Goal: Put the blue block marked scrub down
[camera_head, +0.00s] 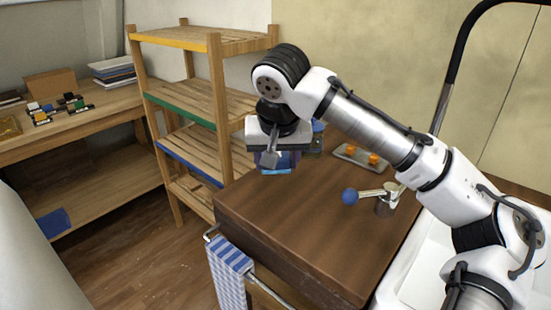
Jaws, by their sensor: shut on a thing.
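My gripper (274,163) hangs pointing down at the back left corner of the brown wooden worktop. It is shut on a blue block (288,159), mostly hidden behind the fingers. No marking on it is readable from here. A flat light-blue strip (277,171) shows just below the fingers; I cannot tell if it is part of the block or a separate thing. I cannot tell whether the block touches the worktop (290,215).
A tray (345,152) with orange items lies at the worktop's back. A blue-knobbed lever (350,196) stands right of centre. A slatted shelf rack (200,95) stands close on the left. A checked towel (230,275) hangs in front. The worktop's front left is clear.

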